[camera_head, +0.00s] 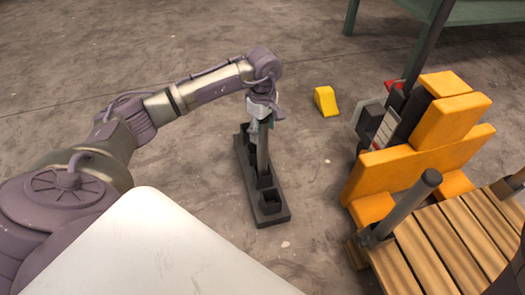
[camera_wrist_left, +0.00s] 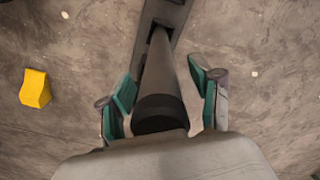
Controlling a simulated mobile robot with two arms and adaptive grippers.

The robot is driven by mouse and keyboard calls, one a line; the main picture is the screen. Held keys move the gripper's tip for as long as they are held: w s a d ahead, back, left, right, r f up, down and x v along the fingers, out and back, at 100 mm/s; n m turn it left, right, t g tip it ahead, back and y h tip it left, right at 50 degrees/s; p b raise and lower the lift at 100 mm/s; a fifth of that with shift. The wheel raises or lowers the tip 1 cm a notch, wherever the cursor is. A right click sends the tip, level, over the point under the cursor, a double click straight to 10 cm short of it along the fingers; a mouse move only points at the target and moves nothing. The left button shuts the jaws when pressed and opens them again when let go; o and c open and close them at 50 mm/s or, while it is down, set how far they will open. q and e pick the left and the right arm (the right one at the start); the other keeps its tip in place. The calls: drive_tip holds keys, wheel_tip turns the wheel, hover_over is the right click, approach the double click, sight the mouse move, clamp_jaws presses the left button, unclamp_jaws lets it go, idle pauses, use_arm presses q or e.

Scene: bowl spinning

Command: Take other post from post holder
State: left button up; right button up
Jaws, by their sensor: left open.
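The post holder (camera_head: 272,214) is a long dark base on the floor, with an empty square socket at its near end. A dark grey post (camera_head: 263,155) stands upright in it. My left gripper (camera_head: 264,112) is over the top of this post, pointing down. In the left wrist view, the post (camera_wrist_left: 160,72) runs between the teal pads of the open left gripper (camera_wrist_left: 162,92), with gaps on both sides. The holder (camera_wrist_left: 163,12) shows beyond it. Another post (camera_head: 408,203) stands tilted in the picture at the pallet's corner. My right gripper is out of view.
A wooden pallet (camera_head: 425,245) with an orange block structure (camera_head: 415,165) stands at the right. A yellow wedge (camera_head: 326,101) lies on the floor, also in the left wrist view (camera_wrist_left: 35,89). A green table (camera_head: 480,12) is at the back right. Floor around the holder is clear.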

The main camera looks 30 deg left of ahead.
use_arm(q)
drive_tip(key=shift+f, duration=0.2)
clamp_jaws()
drive_tip(key=shift+r, duration=0.15)
idle(0.4)
